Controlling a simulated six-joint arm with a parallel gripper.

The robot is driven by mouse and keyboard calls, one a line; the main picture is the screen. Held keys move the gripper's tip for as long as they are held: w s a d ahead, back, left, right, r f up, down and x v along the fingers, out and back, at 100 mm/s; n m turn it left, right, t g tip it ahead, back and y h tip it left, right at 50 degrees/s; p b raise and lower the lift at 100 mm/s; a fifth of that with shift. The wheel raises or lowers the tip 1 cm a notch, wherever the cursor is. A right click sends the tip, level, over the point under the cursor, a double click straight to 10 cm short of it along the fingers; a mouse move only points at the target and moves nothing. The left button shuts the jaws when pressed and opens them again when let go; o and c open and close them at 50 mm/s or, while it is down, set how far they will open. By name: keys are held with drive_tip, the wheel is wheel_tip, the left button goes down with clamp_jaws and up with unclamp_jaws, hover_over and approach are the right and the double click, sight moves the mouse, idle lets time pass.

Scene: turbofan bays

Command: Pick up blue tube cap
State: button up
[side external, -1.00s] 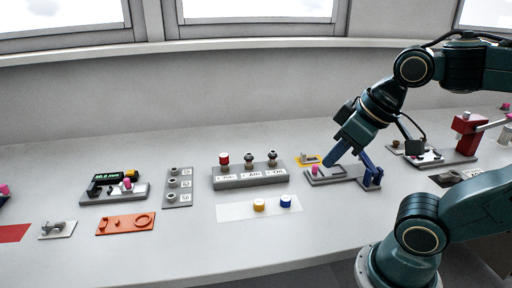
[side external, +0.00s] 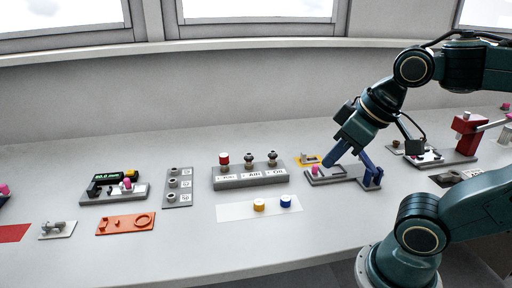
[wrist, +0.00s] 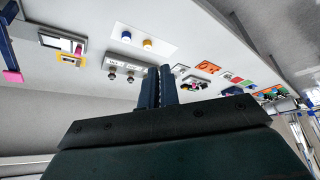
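The blue tube cap (side external: 285,201) stands upright on a white mat (side external: 235,213) on the bench, just right of a yellow cap (side external: 259,204). In the wrist view the blue cap (wrist: 127,36) is left of the yellow cap (wrist: 148,43), both beyond my fingertips. My gripper (side external: 328,163) is above the bench, to the right of and behind the blue cap, over a grey fixture. In the wrist view its two fingers (wrist: 160,69) are together with nothing seen between them. The gripper is apart from the blue cap.
A grey block with tube fittings (side external: 250,177), one red-capped, stands behind the mat. A grey fixture with a blue bracket (side external: 371,170) and a pink knob is under my gripper. An orange tray (side external: 126,223) lies left. Bench in front of the mat is clear.

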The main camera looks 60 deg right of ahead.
drive_tip(key=o, duration=1)
drive_tip(key=m+g, duration=0.6)
drive_tip(key=m, duration=1.2)
hover_over(286, 197)
wheel_tip(286, 197, down, 11)
drive_tip(key=shift+r, duration=0.2)
drive_tip(key=shift+f, duration=4.3)
drive_tip(key=shift+f, duration=0.1)
